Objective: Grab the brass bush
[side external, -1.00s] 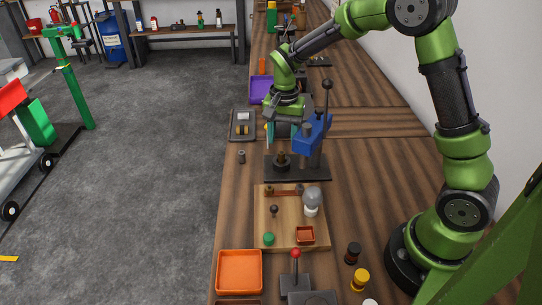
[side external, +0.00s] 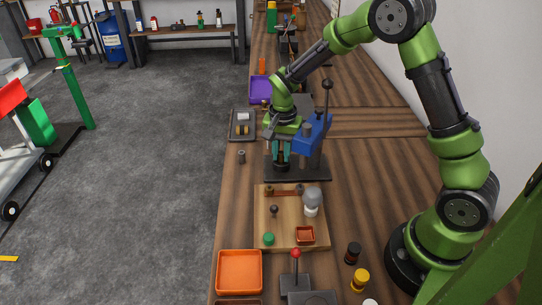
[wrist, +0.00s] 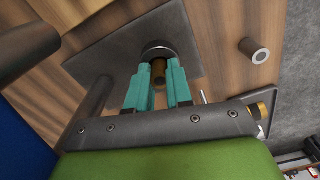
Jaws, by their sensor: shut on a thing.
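The brass bush (wrist: 158,72) shows in the wrist view between the teal fingers, at a dark round holder (wrist: 157,47) on the black base plate (wrist: 120,52) of the press. My gripper (wrist: 160,76) is shut on the bush, a finger on each side. In the side view my gripper (side external: 283,160) is down over the left part of the press base (side external: 312,172). The bush is hidden there by the fingers. I cannot tell whether it still sits in the holder.
The blue press head (side external: 308,140) with its upright lever (side external: 326,100) stands close right of my gripper. A grey sleeve (side external: 242,156) stands to the left. A grey tray (side external: 235,133) lies behind it. A wooden board (side external: 262,222) with several parts is in front.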

